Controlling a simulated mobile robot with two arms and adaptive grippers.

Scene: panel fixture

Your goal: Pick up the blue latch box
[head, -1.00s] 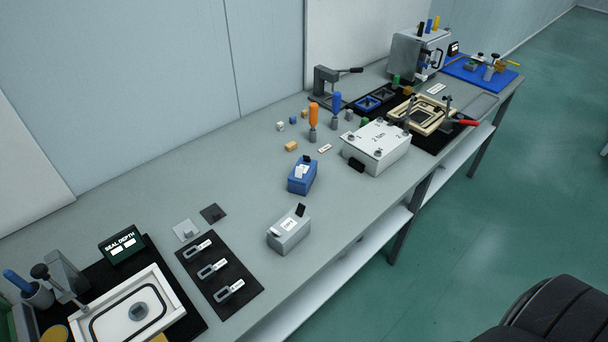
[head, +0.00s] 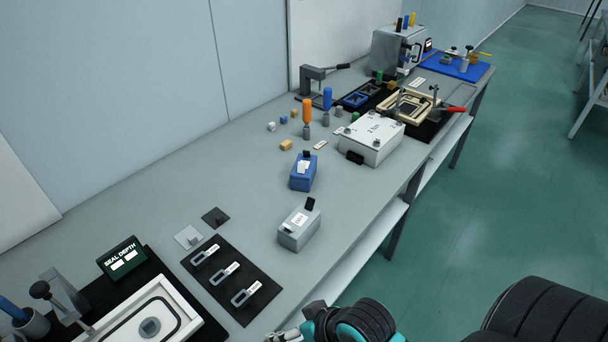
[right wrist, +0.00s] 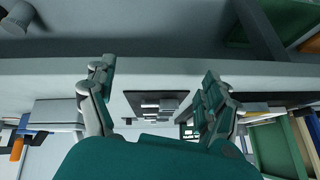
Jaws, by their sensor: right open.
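The blue latch box (head: 303,175) stands upright on the bench in the head view, with a dark latch raised at its top and a white label. A similar grey latch box (head: 299,230) stands nearer the bench's front edge. My right gripper (right wrist: 155,100) is open, with nothing between its fingers in the right wrist view. In the head view, part of my right arm shows at the bottom edge, well short of the blue box. I cannot make out the blue box in the right wrist view. My left gripper is out of view.
A black mat (head: 208,275) with several slotted pieces lies left of the grey box. A white box (head: 372,140) stands to the right of the blue one. Orange (head: 307,112) and blue (head: 327,98) handled tools stand behind. Bare bench surrounds the blue box.

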